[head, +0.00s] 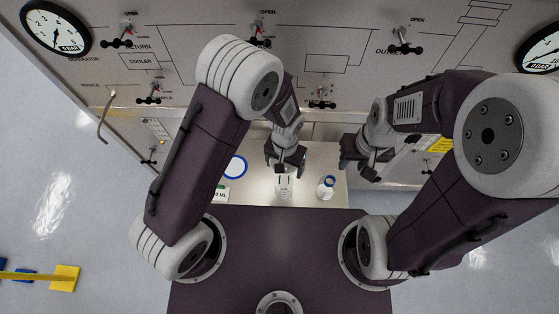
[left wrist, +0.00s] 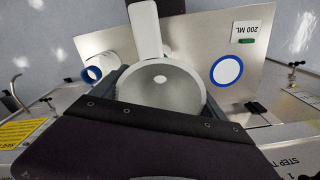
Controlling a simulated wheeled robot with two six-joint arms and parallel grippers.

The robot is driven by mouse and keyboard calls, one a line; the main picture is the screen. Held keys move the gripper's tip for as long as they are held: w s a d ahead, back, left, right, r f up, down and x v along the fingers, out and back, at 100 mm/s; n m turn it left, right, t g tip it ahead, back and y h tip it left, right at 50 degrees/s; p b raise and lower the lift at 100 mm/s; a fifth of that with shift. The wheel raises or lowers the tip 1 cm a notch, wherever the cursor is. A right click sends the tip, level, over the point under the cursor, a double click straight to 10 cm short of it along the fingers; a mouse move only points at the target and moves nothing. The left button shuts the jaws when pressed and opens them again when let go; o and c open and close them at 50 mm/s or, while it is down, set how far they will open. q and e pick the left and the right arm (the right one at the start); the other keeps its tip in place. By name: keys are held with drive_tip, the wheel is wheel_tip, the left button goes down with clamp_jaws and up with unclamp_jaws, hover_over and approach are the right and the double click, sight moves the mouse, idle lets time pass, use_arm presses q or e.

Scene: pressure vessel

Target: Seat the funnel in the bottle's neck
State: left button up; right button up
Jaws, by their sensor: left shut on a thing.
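My left gripper (head: 285,160) is shut on the funnel (head: 283,186), a pale piece above the worktop. The bottle (head: 327,187), with a blue collar, stands to the right of the funnel in the head view. It also shows in the left wrist view (left wrist: 92,74), left of the funnel and apart from it. My right gripper (head: 360,168) looks open and empty, above and right of the bottle.
A white disc with a blue rim (head: 235,167) lies on the pale worktop (head: 255,192), left of the funnel. A "200 ML" label (head: 221,193) is near it. Behind rises a panel with gauges (head: 56,27), valve handles (head: 120,40) and a hooked pipe (head: 105,118).

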use_arm(q)
wheel_tip(320, 180, down, 6)
drive_tip(key=b, duration=0.4)
drive_tip(key=shift+r, duration=0.15)
drive_tip(key=shift+b, duration=0.3)
idle(1.4)
drive_tip(key=shift+f+b, duration=1.2)
drive_tip(key=shift+f, duration=0.75)
drive_tip(key=o, duration=1.2)
drive_tip(key=shift+o, duration=0.2)
